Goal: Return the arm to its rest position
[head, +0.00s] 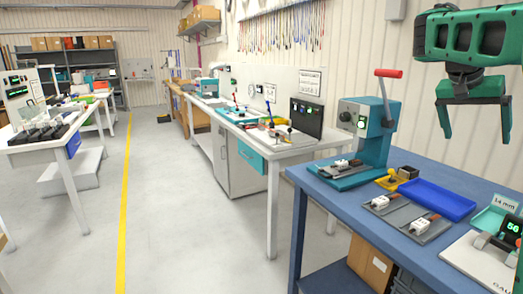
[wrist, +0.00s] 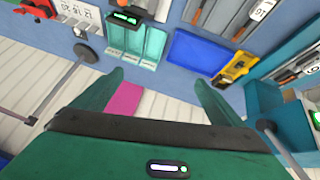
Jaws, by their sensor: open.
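My gripper (head: 476,122) is at the upper right of the head view, raised in the air above the blue workbench (head: 341,207). Its two green fingers point down and stand apart with nothing between them. In the wrist view the gripper (wrist: 160,88) shows its fingers spread wide at the lower middle, over the bench front and the floor. A pink patch (wrist: 124,99) shows beyond the left finger; I cannot tell what it is.
On the bench stand a teal lever press (head: 372,125), a blue tray (head: 436,199), grey trays with white-labelled parts (head: 414,215) and a gauge with a green display (head: 512,230). The aisle floor (head: 170,200) at left is clear.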

